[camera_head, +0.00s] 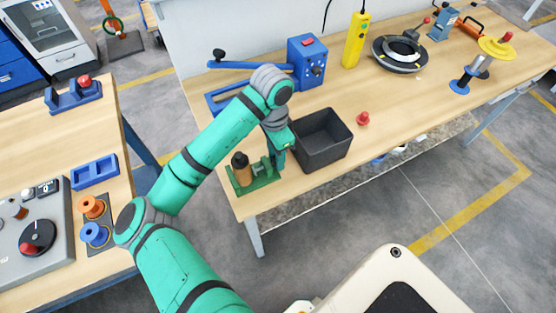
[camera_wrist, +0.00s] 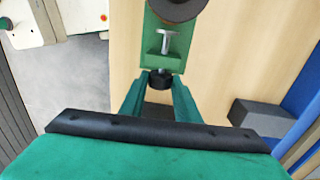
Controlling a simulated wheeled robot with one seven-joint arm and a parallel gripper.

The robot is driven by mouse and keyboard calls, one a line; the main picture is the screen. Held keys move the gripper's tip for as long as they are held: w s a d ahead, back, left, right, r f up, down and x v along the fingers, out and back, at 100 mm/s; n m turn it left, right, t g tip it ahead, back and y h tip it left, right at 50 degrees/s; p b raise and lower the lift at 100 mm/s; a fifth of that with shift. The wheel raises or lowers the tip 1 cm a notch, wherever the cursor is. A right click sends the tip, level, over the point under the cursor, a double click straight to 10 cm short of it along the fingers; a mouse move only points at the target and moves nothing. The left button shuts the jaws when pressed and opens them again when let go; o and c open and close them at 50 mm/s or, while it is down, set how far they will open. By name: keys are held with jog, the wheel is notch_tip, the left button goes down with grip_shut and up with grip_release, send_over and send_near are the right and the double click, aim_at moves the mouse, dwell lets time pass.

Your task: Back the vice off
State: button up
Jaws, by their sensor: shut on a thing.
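The small green vice (camera_head: 262,184) sits near the front left corner of the long bench, with a brown, dark-topped cylinder (camera_head: 241,170) upright at its left end. In the wrist view the green vice body (camera_wrist: 153,45) lies straight ahead, with a round dark part (camera_wrist: 178,8) at the top edge. A metal screw (camera_wrist: 164,42) with a T-shaped end runs toward me and ends in a black knob (camera_wrist: 160,81). My gripper (camera_wrist: 159,92) is shut on the knob, a finger on each side. In the head view my gripper (camera_head: 279,160) partly hides the screw end.
A dark open bin (camera_head: 322,150) stands close to the right of my gripper, with a red knob-like piece (camera_head: 362,119) beyond. A blue machine (camera_head: 308,62) with a long lever stands behind. The left table carries a control panel (camera_head: 55,208) and two spools. Floor lies between the tables.

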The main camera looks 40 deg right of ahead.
jog(key=shift+s+t, duration=0.1)
jog(key=shift+t, duration=0.2)
jog(key=t, duration=0.2)
jog(key=shift+s+a+t+h, duration=0.15)
jog(key=shift+s+t+h, duration=0.15)
jog(key=shift+h, duration=0.1)
jog(key=shift+f+t, duration=0.1)
jog(key=shift+t, duration=0.4)
jog(key=shift+s, duration=0.1)
jog(key=shift+s+a+f+t+h, duration=0.1)
jog(key=shift+t+h, duration=0.05)
jog(key=shift+t, duration=0.4)
jog(key=shift+s+d+f+t+h, duration=0.1)
jog(key=shift+t+h, duration=0.1)
jog(key=shift+t, duration=0.4)
jog(key=shift+s+a+t+h, duration=0.1)
jog(key=shift+t+h, duration=0.05)
jog(key=shift+t, duration=0.4)
jog(key=o, duration=0.6)
